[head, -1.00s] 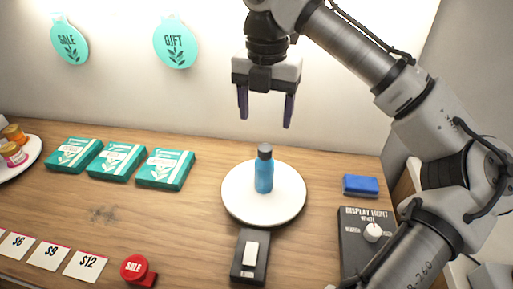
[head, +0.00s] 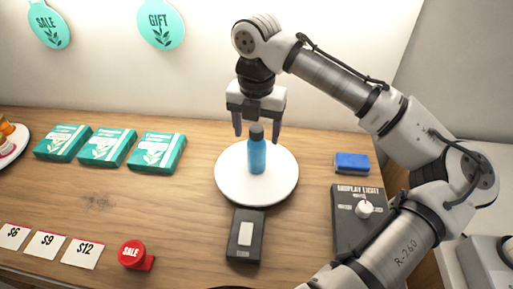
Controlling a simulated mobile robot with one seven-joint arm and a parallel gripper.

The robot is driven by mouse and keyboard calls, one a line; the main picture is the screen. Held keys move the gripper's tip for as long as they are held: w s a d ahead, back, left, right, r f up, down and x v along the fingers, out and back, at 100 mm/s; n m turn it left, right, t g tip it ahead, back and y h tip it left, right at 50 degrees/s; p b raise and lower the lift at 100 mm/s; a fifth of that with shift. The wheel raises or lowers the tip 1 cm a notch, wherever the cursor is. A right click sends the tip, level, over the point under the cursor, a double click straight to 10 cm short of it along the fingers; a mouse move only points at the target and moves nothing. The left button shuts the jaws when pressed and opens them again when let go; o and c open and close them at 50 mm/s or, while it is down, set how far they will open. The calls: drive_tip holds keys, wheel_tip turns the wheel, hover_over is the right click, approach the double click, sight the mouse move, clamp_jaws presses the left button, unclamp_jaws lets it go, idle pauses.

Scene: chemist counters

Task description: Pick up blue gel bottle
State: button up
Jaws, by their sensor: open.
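The blue gel bottle (head: 257,156) has a dark cap and stands upright on a round white plate (head: 228,184). My gripper (head: 257,133) points down with its fingers open and apart. In the head view its fingertips are at about the height of the bottle's cap, one on each side of it. I cannot tell whether the gripper is directly over the bottle or behind it. Nothing is held.
A blue block (head: 352,163) and a display light box with a knob (head: 347,222) are to the right. A dark switch box (head: 246,236) is in front of the plate. Teal boxes (head: 108,148) lie left. A red sale button (head: 132,254) is front left.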

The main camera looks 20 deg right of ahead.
drive_tip(key=shift+f, duration=1.45)
drive_tip(key=shift+c, duration=0.5)
drive_tip(key=c, duration=1)
drive_tip(key=shift+r, duration=0.1)
drive_tip(key=shift+c, duration=0.2)
